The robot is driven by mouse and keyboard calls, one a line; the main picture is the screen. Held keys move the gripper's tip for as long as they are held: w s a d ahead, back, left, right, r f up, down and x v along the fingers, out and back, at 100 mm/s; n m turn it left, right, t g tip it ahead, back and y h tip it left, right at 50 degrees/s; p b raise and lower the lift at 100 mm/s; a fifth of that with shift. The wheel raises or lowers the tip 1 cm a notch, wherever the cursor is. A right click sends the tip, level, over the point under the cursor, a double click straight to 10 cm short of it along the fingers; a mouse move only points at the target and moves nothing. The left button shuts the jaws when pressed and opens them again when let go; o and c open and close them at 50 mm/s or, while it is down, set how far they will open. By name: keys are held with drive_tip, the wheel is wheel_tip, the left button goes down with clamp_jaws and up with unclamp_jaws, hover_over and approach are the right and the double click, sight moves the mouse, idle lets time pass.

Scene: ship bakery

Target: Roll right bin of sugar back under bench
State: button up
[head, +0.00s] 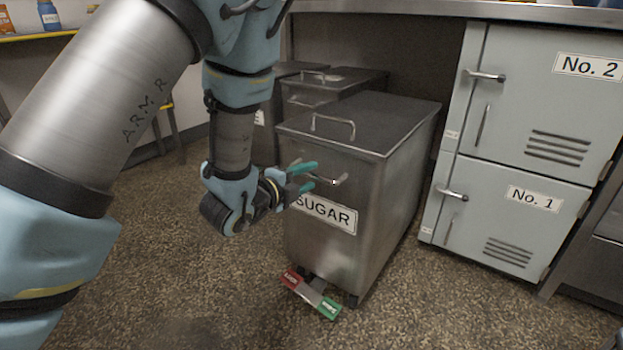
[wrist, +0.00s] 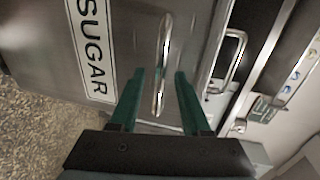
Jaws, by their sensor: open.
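The sugar bin (head: 340,250) is a grey metal box with a flat lid, a SUGAR label and a front bar handle (head: 343,180). It stands out in front of the bench, with a red and green pedal (head: 312,293) at its foot. My gripper (head: 310,178) is open at the bin's front, beside the handle. In the wrist view my gripper's teal fingers (wrist: 158,88) stand on either side of the bar handle (wrist: 163,50), with the SUGAR label (wrist: 92,45) to the left. Whether the fingers touch the bar I cannot tell.
Other metal bins (head: 335,82) stand behind and left, under the bench (head: 450,9). Grey lockers No. 2 (head: 545,100) and No. 1 (head: 500,215) stand close on the right. The speckled floor (head: 200,300) in front is clear. A stool (head: 170,120) stands at the far left.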

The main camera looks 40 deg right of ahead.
drive_tip(key=shift+x, duration=1)
drive_tip(key=shift+c, duration=0.2)
clamp_jaws()
idle(0.6)
